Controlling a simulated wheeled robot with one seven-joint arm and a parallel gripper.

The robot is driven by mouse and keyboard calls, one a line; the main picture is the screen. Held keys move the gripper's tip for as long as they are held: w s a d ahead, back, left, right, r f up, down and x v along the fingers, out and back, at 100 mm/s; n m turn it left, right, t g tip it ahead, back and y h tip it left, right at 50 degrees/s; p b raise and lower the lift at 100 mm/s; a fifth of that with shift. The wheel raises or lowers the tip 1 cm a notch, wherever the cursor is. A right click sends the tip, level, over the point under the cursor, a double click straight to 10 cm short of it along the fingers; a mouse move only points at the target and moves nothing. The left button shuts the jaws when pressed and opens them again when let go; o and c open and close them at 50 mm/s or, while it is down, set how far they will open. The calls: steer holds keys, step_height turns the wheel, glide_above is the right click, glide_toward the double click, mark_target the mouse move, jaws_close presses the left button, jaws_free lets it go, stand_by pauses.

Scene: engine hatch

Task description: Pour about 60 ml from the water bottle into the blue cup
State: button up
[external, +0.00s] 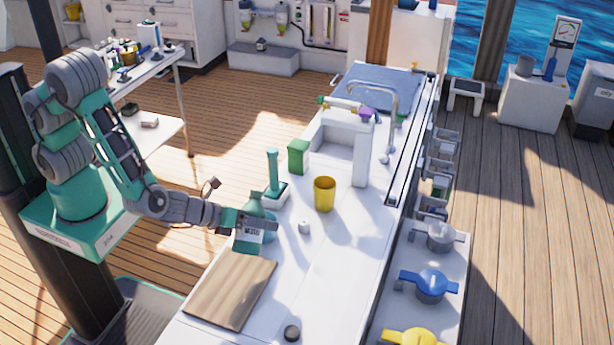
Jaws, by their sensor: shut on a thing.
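The water bottle (247,242) is teal-green with a white label. It is upright at the near left part of the white counter (318,262). My gripper (262,224) is shut on it, with the fingers across its upper part. I cannot tell whether the bottle's base touches the counter. A bluish rounded shape (270,232), likely the blue cup, shows just right of the bottle, partly hidden by the bottle and my gripper. Its opening and contents cannot be made out.
A yellow cup (324,194) stands further back. A small white item (304,227) is right of the gripper. A teal-handled tool on a white base (274,186) and a green box (299,156) stand behind. A wooden board (231,292) and dark knob (292,332) lie in front.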

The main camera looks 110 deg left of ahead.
steer(key=shift+d+f+n+h+p, duration=0.3)
steer(key=shift+n+h+p, duration=0.1)
steer(key=shift+h, duration=0.1)
steer(key=f+b, duration=0.1)
steer(key=f, duration=0.1)
steer(key=f+h+b, duration=0.1)
steer(key=shift+d+f, duration=0.2)
steer(key=shift+f, duration=0.2)
steer(key=shift+w+n+h+p, duration=0.1)
steer(key=shift+n+h+p, duration=0.2)
steer(key=shift+n+p, duration=0.15)
steer(key=shift+d+r+p, duration=0.15)
steer(key=shift+r+p, duration=0.35)
steer(key=shift+p, duration=0.3)
steer(key=shift+d+n+h, duration=0.1)
steer(key=shift+n+h, duration=0.15)
steer(key=shift+h, duration=0.15)
steer(key=shift+a+r+n+h+p, duration=0.3)
steer(key=shift+h+p, duration=0.4)
steer(key=shift+p, duration=0.3)
steer(key=shift+d+f, duration=0.1)
steer(key=shift+f, duration=0.15)
steer(key=shift+h, duration=0.3)
steer(key=shift+f+n+h+b, duration=0.15)
steer(key=shift+n+h+b, duration=0.35)
steer(key=shift+h+b, duration=0.3)
